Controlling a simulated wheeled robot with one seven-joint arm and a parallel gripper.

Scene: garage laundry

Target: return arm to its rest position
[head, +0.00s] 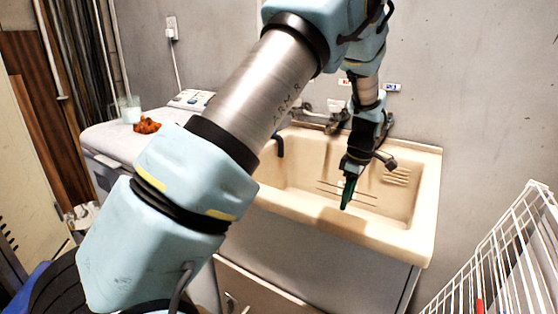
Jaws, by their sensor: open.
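My arm reaches up from the lower left and across the middle of the head view, then bends down at the right. The fingers are dark green and seen nearly edge-on. My arm hides the left part of the sink and part of the washer.
A white washing machine (105,138) stands left of the sink, with a glass (130,110) and an orange-brown item (147,126) on top. A faucet (318,119) is at the sink's back. A white wire rack (500,252) stands at the lower right.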

